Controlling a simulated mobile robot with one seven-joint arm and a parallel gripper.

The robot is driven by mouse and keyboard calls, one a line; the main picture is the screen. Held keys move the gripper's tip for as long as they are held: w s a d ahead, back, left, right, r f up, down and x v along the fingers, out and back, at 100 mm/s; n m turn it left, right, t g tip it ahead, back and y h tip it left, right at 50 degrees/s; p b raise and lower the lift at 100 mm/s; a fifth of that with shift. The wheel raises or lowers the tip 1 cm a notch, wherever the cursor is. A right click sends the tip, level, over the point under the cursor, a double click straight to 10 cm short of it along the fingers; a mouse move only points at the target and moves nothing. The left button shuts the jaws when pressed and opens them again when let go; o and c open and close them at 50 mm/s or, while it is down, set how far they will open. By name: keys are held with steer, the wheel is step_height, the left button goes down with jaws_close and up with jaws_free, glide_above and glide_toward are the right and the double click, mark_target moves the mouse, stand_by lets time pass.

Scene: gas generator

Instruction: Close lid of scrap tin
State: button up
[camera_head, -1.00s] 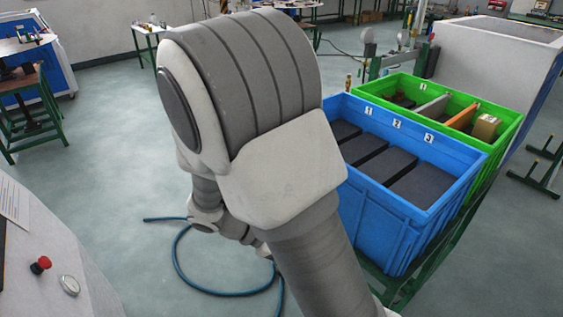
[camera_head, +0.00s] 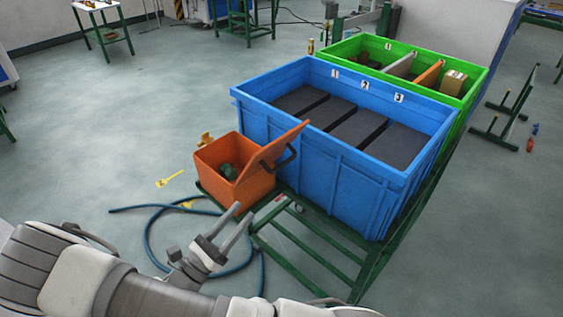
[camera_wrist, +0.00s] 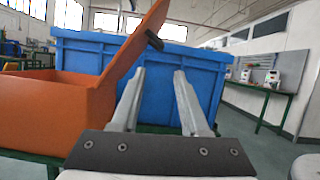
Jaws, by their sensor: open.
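The orange scrap tin (camera_head: 234,190) stands on a green metal stand in front of the blue crate, with dark green scrap inside. Its lid (camera_head: 283,146) is open, tilted up and back to the right, near the blue crate's wall, with a dark handle (camera_head: 288,156) on its outer face. In the wrist view the tin (camera_wrist: 50,112) is at the left and its lid (camera_wrist: 136,43) leans up to the right, handle (camera_wrist: 154,40) near the top. My gripper (camera_head: 238,218) is open and empty, in front of the tin and below the lid. Its fingers (camera_wrist: 160,75) point toward the blue crate.
The blue crate (camera_head: 330,165) with dark compartments fills the space behind the tin. A green crate (camera_head: 475,92) stands beyond it. The green stand frame (camera_head: 335,268) runs along the right. A blue hose (camera_head: 150,235) lies on the floor.

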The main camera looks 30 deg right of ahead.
mark_target(280, 168)
steer(key=x, duration=1.7)
jaws_close()
stand_by(0.8)
